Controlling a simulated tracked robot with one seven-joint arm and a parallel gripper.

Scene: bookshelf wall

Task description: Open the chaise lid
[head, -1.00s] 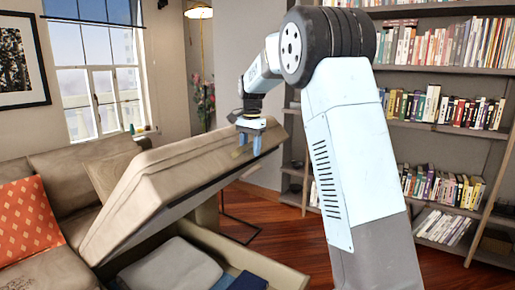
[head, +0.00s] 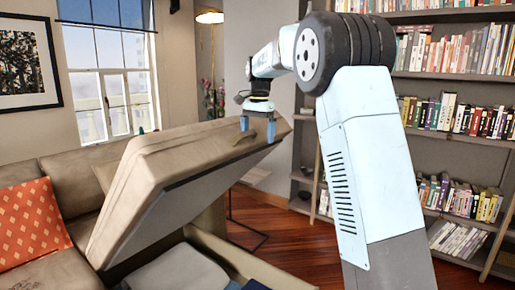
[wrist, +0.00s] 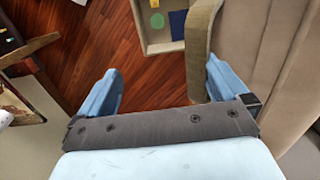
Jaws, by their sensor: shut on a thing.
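The beige chaise lid (head: 185,180) is tilted up steeply in the head view, its free end raised toward the right. Below it is the open storage box (head: 232,258), with folded grey and dark blue cloths inside. How the strap sits between the fingers is partly hidden.
The sofa with an orange cushion (head: 30,222) is at the left. A bookshelf (head: 450,150) stands at the right, behind my arm. A floor lamp (head: 210,17) stands at the back.

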